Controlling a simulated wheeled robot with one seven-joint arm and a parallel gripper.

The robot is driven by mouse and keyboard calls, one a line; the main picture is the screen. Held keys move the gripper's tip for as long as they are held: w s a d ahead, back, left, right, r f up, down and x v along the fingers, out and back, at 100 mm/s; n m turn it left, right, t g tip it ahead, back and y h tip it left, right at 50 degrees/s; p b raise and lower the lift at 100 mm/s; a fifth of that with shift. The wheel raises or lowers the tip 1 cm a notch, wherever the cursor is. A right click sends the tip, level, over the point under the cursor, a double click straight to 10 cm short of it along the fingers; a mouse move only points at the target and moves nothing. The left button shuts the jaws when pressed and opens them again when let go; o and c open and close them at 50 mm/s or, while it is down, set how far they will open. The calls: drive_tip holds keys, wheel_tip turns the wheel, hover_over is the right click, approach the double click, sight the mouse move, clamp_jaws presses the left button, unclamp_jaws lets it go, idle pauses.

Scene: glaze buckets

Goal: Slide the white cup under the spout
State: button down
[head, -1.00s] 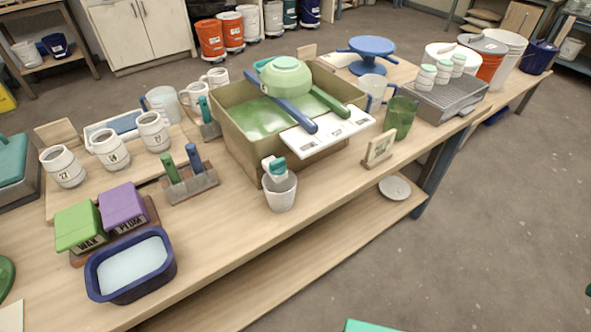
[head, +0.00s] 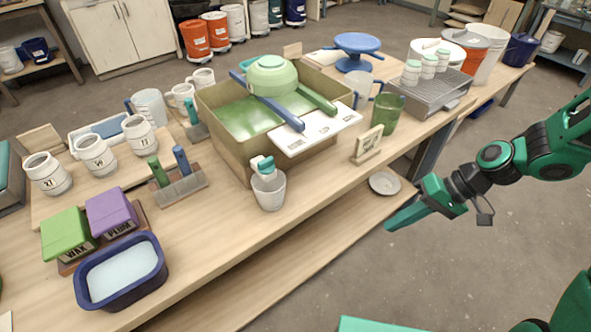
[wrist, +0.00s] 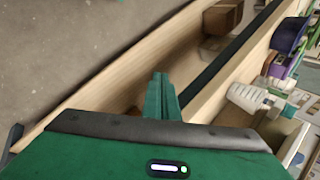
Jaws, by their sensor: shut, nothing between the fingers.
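The white cup (head: 269,192) stands upright on the bench in front of the green glaze basin (head: 233,150). A white spout with a teal handle (head: 264,166) on the basin's front overlaps the cup's rim in the head view. I cannot tell whether the spout is straight above the cup. My gripper (head: 389,228) is shut and empty, to the right of the cup and apart from it, off the bench's front edge. In the wrist view my gripper (wrist: 161,82) points along the bench edge. A pale ribbed shape to its right may be the cup.
A small sign (head: 369,145) and a green cup (head: 386,112) stand right of the basin. A tool block (head: 180,188) and a blue tub (head: 122,272) are to the left. The bench (head: 225,235) is bare around the cup's front. A dish (head: 384,183) lies on the lower shelf.

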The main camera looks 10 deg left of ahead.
drive_tip(key=w+a+r+m+y, duration=0.1)
drive_tip(key=a+r+y, duration=0.1)
drive_tip(key=a, duration=0.4)
drive_tip(key=w+a+r+m+t+y, duration=0.1)
drive_tip(key=w+a+r+y, duration=0.1)
drive_tip(key=a+y, duration=0.3)
drive_tip(key=w+a+r+t+y, duration=0.1)
drive_tip(key=a+r+y, duration=0.1)
drive_tip(key=a, duration=0.6)
drive_tip(key=shift+w+a+r+m+y, duration=0.1)
drive_tip(key=shift+r+m+y, duration=0.1)
drive_tip(key=shift+y, duration=0.2)
drive_tip(key=shift+w+a+r+m+y, duration=0.1)
drive_tip(key=shift+m+y, duration=0.1)
drive_tip(key=shift+y, duration=0.2)
drive_tip(key=a, duration=0.9)
drive_tip(key=shift+a, duration=0.3)
drive_tip(key=shift+s+d, duration=0.4)
drive_tip(key=shift+s, duration=0.35)
drive_tip(key=shift+w+d, duration=0.25)
drive_tip(key=shift+d, duration=0.05)
drive_tip(key=shift+s+a+f, duration=0.1)
drive_tip(key=shift+s+a, duration=0.15)
